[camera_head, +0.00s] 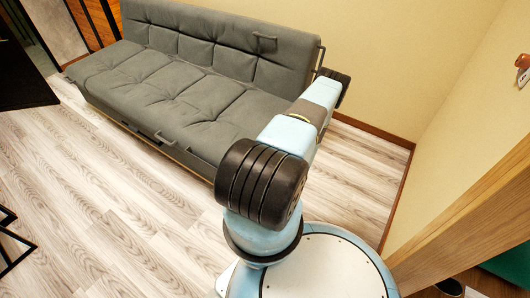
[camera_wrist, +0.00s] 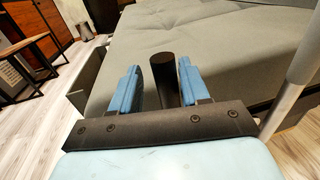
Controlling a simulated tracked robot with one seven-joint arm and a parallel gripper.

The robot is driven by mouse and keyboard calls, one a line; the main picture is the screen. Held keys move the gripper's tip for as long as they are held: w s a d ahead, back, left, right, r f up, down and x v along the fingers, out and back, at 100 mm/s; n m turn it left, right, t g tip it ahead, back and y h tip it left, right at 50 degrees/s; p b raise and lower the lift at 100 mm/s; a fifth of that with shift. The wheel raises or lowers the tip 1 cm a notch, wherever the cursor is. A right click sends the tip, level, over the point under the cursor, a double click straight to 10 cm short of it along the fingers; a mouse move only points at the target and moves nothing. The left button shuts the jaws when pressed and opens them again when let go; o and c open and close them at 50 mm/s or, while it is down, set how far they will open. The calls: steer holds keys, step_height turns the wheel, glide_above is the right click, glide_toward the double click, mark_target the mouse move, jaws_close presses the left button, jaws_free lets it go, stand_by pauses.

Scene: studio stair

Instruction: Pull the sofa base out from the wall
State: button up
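The grey sofa (camera_head: 175,80) stands along the cream wall with its backrest toward the wall. Its padded seat sits on a base with dark handles (camera_head: 158,137) low on the front edge. My gripper (camera_wrist: 158,85) shows two blue fingers, apart, in the wrist view, over the right part of the sofa. A dark cylinder (camera_wrist: 165,75) stands between the fingers; I cannot tell whether it belongs to the sofa or to my gripper. The grey seat (camera_wrist: 225,45) fills the view beyond. In the head view my arm reaches to the sofa's right end and hides the fingers.
Light wooden floor (camera_head: 100,200) lies open in front of the sofa. A wooden-framed opening (camera_head: 470,215) is close on the right. Black metal legs (camera_head: 12,240) show at the left edge. A wooden cabinet (camera_wrist: 25,30) stands at the left in the wrist view.

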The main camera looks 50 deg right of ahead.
steer(key=s, duration=1.3)
steer(key=shift+s+a, duration=0.3)
steer(key=shift+s, duration=0.1)
